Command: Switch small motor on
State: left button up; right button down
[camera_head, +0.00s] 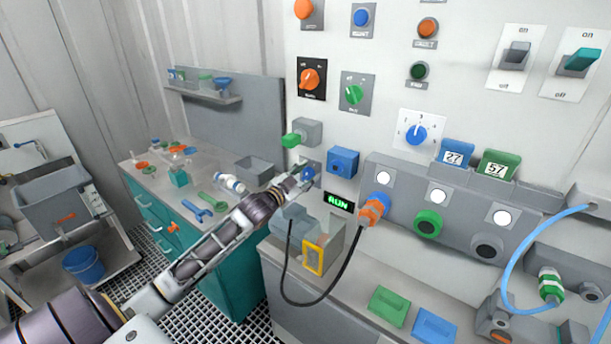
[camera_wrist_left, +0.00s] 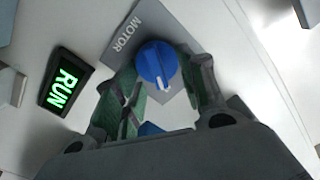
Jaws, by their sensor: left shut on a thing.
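A round blue knob (camera_wrist_left: 157,63) with a white pointer mark sits on a grey plate (camera_wrist_left: 128,38) lettered MOTOR in the left wrist view. My left gripper (camera_wrist_left: 160,88) is shut on this knob, with one finger at each side of it. In the head view the gripper (camera_head: 300,176) is at the wall panel and the knob (camera_head: 308,174) shows only partly beside its fingers. A small display (camera_wrist_left: 66,82) beside the plate reads RUN in lit green letters; it also shows in the head view (camera_head: 339,202). My right gripper is not in view.
A blue box-shaped fitting (camera_head: 343,161) and a green-ended fitting (camera_head: 301,134) stick out close to the gripper. A black cable hangs from an orange and blue plug (camera_head: 374,208). A grey bin with a yellow frame (camera_head: 314,257) stands below.

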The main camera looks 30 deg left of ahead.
pick_arm(q)
jog(key=o, duration=0.9)
jog(key=shift+s, duration=0.3)
jog(key=shift+s+a, duration=0.1)
jog(key=shift+s, duration=0.6)
jog(key=s, duration=1)
jog(key=shift+a, duration=0.35)
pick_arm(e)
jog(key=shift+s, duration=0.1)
